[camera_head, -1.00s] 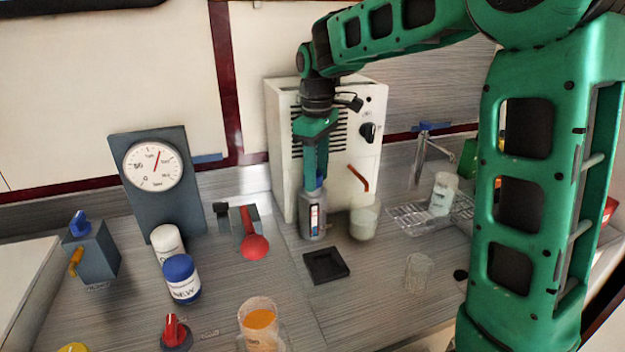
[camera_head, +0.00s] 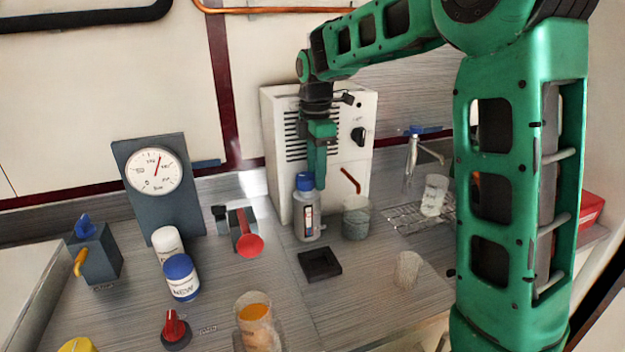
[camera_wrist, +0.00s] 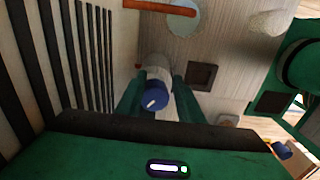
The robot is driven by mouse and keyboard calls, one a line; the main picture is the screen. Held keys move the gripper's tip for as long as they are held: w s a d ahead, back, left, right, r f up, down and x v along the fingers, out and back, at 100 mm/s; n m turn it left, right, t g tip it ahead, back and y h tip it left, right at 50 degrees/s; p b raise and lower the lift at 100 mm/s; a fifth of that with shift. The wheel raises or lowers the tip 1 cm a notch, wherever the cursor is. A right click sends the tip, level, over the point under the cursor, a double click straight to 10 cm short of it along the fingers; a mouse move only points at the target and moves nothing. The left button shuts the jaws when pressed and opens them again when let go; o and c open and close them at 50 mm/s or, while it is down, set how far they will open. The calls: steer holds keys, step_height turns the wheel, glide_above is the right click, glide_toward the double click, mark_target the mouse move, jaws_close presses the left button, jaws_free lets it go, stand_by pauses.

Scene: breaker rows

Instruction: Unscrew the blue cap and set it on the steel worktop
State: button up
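A grey bottle (camera_head: 307,218) with a blue cap (camera_head: 305,181) stands upright on the steel worktop (camera_head: 215,300), in front of the white machine. The cap sits on the bottle's neck. My gripper (camera_head: 317,184) points down at the cap, with a finger close behind its right side. In the wrist view my gripper (camera_wrist: 158,84) has its two fingers apart, one on each side of the blue cap (camera_wrist: 156,96), with a visible gap at the right. The bottle (camera_wrist: 157,66) is partly hidden below the cap. A second blue lid tops a white jar (camera_head: 183,286) at the left front.
A beaker (camera_head: 356,220) stands right of the bottle, below the machine's (camera_head: 350,110) red spout. A black square tray (camera_head: 320,263) lies in front. A red-handled lever (camera_head: 249,242) and a gauge (camera_head: 153,172) stand left. Bare worktop lies around the tray.

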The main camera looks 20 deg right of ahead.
mark_target(304, 177)
steer(key=o, duration=0.3)
steer(key=a, duration=0.3)
steer(key=shift+w+a+f+n, duration=0.1)
steer(key=shift+w+f+n, duration=0.05)
steer(key=shift+n, duration=0.25)
steer(key=shift+o, duration=0.2)
